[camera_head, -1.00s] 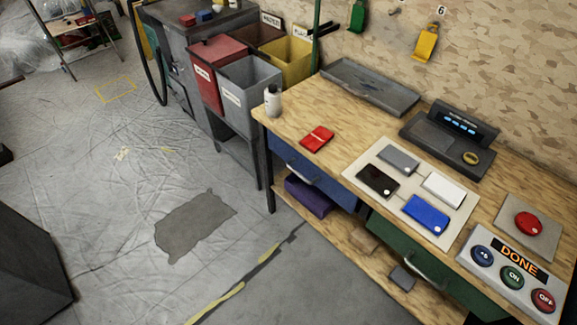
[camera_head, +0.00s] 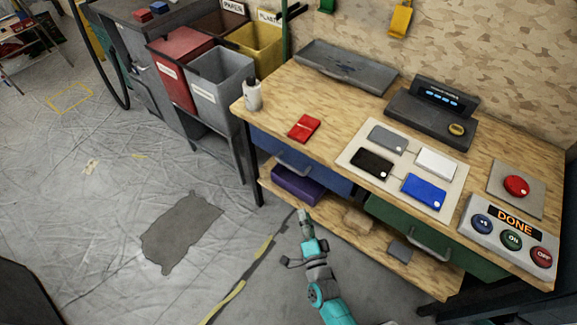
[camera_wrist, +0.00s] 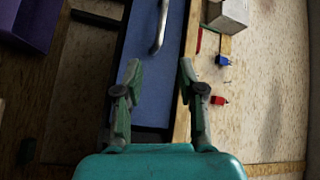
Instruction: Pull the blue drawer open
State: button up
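The blue drawer (camera_head: 330,181) is under the left part of the wooden workbench, and its front looks flush with the bench. Its silver bar handle (camera_head: 294,166) runs along the front. My gripper (camera_head: 304,214) is below and in front of the drawer, apart from the handle. In the wrist view, the blue drawer front (camera_wrist: 155,88) lies between and beyond the fingers, and the handle (camera_wrist: 160,28) shows near the top, ahead of the fingertips. My gripper (camera_wrist: 160,70) is open there, with nothing between its fingers.
A green drawer (camera_head: 400,232) is to the right. A purple box (camera_head: 298,185) sits on the lower shelf (camera_head: 335,222) below the blue drawer. Grey and red bins (camera_head: 222,88) stand left of the bench. The floor in front is open.

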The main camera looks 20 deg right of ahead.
aim_at(289, 166)
jog(key=w+m, duration=0.1)
jog(key=w, duration=0.5)
jog(key=w+r+m, duration=0.1)
jog(key=w, duration=0.6)
jog(key=w+r+m+h, duration=0.1)
jog(key=w, duration=0.5)
jog(key=shift+w+d+t, duration=0.15)
jog(key=shift+d+t, duration=0.15)
jog(key=shift+d, duration=0.1)
grip_shut()
